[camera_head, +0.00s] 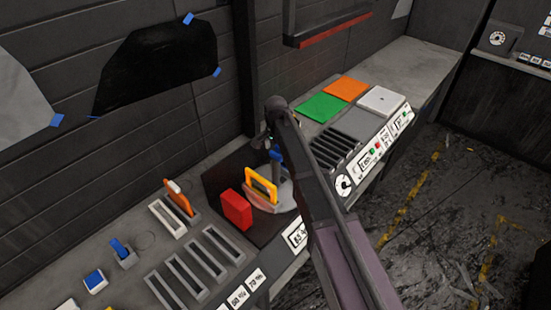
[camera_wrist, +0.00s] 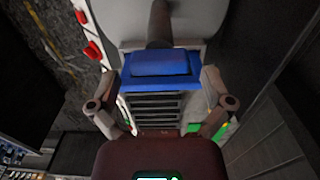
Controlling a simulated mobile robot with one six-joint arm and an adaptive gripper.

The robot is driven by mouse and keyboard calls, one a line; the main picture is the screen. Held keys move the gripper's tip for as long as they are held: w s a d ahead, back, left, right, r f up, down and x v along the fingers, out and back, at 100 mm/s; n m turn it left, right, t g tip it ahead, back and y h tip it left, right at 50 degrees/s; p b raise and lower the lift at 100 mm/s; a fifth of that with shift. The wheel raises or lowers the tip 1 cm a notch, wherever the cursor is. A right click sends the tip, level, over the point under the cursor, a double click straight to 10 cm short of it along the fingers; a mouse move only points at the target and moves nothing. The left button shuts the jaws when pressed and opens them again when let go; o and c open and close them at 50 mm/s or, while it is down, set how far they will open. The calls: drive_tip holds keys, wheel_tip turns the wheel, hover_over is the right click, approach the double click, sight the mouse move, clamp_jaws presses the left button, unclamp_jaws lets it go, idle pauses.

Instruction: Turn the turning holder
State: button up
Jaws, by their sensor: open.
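The turning holder (camera_head: 284,197) is a light grey round plate on a dark base, with an upright yellow-orange frame (camera_head: 262,183) standing on it. A blue piece (camera_head: 276,154) shows above the plate beside my arm. In the wrist view a blue block (camera_wrist: 160,65) with a dark rod lies between the fingers of my gripper (camera_wrist: 160,54). The fingers are open, one on each side of the block; I cannot tell whether they touch it. A grey rounded plate (camera_wrist: 205,18) lies beyond. My arm hides part of the holder in the head view.
A red block (camera_head: 236,209) stands left of the holder. Slotted racks (camera_head: 188,270) and an orange piece (camera_head: 180,196) are at the left. Green (camera_head: 323,107), orange (camera_head: 346,88) and white (camera_head: 381,100) plates lie at the right. A wall is behind the bench.

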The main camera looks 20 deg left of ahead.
drive_tip(key=shift+f+b, duration=0.5)
drive_tip(key=shift+f, duration=0.2)
drive_tip(key=c, duration=1.1)
drive_tip(key=shift+c, duration=0.2)
